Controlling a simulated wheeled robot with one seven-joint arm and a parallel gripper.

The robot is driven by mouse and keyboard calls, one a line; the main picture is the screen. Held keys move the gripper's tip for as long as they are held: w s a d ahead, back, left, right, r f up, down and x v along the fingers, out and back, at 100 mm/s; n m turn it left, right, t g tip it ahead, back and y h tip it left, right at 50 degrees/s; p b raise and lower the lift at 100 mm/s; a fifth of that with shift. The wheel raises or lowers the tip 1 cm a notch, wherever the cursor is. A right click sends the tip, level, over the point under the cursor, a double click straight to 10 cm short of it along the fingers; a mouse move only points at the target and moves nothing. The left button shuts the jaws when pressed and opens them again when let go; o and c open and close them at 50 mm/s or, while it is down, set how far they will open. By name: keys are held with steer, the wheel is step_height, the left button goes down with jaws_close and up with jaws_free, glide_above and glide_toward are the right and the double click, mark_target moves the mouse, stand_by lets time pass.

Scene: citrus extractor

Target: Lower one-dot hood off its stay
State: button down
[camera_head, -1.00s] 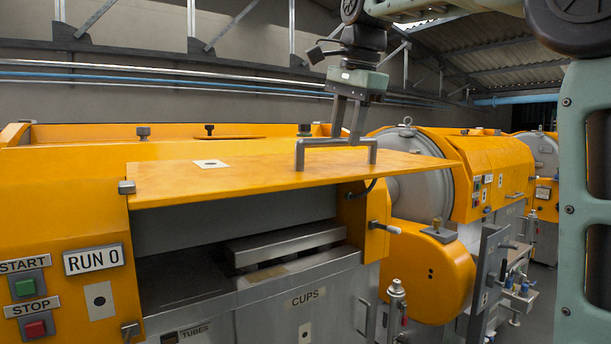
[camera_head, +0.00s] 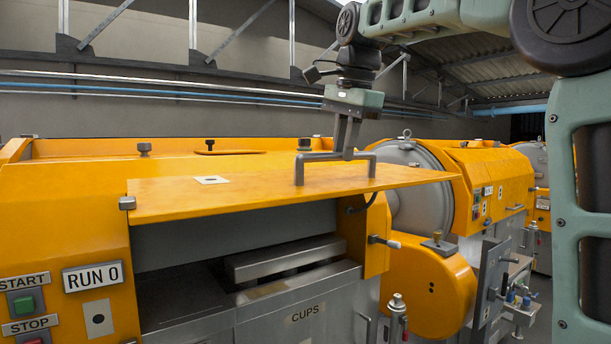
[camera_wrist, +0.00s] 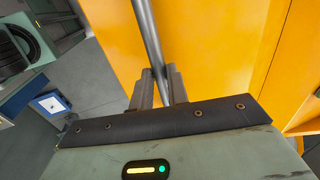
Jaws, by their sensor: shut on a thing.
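The orange one-dot hood (camera_head: 245,188) is raised and stands out nearly level over the open bay of the machine. A white plate with one dark dot (camera_head: 211,180) is on its top. A grey bar handle (camera_head: 318,157) stands on the hood. My gripper (camera_head: 345,155) is above the hood and shut on this handle. In the wrist view the grey bar (camera_wrist: 150,45) runs between the fingers of my gripper (camera_wrist: 156,75), with the orange hood (camera_wrist: 200,50) behind it. The stay is not clearly visible; a dark curved piece (camera_head: 362,203) shows under the hood's right end.
A lever with a pale tip (camera_head: 384,241) sticks out to the right. START and STOP buttons (camera_head: 24,304) are at lower left. A rounded orange housing (camera_head: 430,285) stands at right.

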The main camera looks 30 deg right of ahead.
mark_target(351, 183)
steer(key=r+p, duration=0.1)
steer(key=p, duration=0.1)
steer(key=w+r+g+p, duration=0.1)
steer(key=shift+w+r+p, duration=0.15)
steer(key=shift+r+p, duration=0.15)
steer(key=shift+p, duration=0.1)
steer(key=f+t+b, duration=0.1)
steer(key=f+b, duration=0.1)
steer(key=b, duration=0.2)
steer(key=s+f+b, duration=0.1)
steer(key=f+b, duration=0.1)
steer(key=b, duration=0.2)
steer(key=s+f+t+b, duration=0.1)
steer(key=f+b, duration=0.2)
steer(key=b, duration=0.1)
steer(key=shift+s+t, duration=0.15)
steer(key=shift+t, duration=0.15)
steer(key=shift+r, duration=0.1)
steer(key=shift+t, duration=0.6)
steer(key=f+b, duration=0.4)
steer(key=b, duration=0.1)
steer(key=shift+s+b, duration=0.2)
steer(key=shift+b, duration=0.15)
steer(key=shift+t, duration=0.9)
step_height(351, 183, down, 4)
steer(key=b, duration=0.6)
steer(key=shift+s+b, duration=0.1)
steer(key=shift+b, duration=0.3)
